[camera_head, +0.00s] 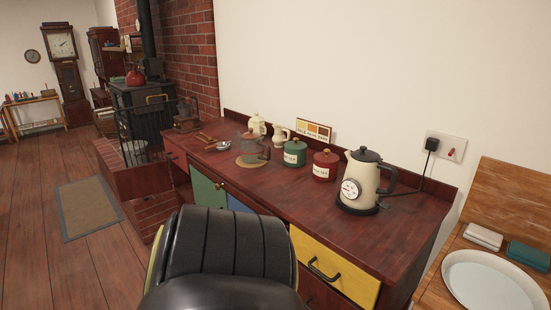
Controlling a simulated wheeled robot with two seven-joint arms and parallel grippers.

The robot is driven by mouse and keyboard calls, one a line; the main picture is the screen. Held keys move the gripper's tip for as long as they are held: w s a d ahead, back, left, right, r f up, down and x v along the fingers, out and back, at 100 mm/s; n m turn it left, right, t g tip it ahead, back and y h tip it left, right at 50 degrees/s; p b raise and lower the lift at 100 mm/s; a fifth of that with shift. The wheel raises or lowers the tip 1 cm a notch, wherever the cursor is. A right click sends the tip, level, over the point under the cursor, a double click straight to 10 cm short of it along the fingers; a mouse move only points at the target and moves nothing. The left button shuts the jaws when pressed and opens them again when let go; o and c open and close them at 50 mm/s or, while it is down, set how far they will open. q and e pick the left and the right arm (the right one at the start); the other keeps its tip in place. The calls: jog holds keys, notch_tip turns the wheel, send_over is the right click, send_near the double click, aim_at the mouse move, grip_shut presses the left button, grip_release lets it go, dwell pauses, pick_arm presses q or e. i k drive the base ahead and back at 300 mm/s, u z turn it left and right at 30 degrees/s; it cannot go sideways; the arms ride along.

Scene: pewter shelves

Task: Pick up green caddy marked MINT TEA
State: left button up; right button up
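A green caddy (295,153) with a brass-coloured knob on its lid stands upright on the dark red wooden counter (284,194), near the wall. It has a pale label whose lettering is too small to read with certainty. A similar red caddy (326,166) stands close to its right. Neither of my grippers is in view.
A cream kettle (364,184) stands right of the caddies, its cord running to a wall socket (446,146). A glass pot (250,148) on a round mat is to the left. Cream jars (257,125) and a sign (313,131) stand behind. The counter's front is mostly clear.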

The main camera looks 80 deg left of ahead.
aim_at(294, 160)
jog(key=u, duration=2.2)
